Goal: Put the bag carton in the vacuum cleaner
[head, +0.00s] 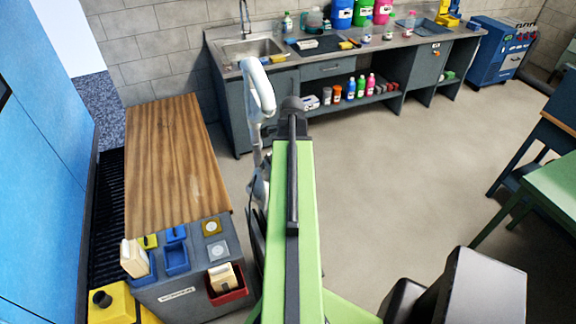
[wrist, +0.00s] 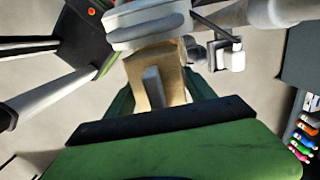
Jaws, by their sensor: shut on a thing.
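My gripper (wrist: 153,88) shows in the wrist view and is shut on a tan, box-like thing (wrist: 172,78), which looks like the bag carton. Its lettering and far side are hidden. In the head view my gripper and what it holds are mostly hidden behind my green column. I cannot tell for certain which thing is the vacuum cleaner. A yellow body with a black knob (head: 104,300) shows at the lower left of the head view. A blue machine (head: 497,45) stands at the back right.
A wooden top (head: 170,160) adjoins a grey sorting unit (head: 190,298). Cream cartons stand in its blue bin (head: 150,270) and red bin (head: 229,296). A sink counter (head: 320,62) with bottles lines the back. A green table (head: 555,190) is at right. The middle floor is clear.

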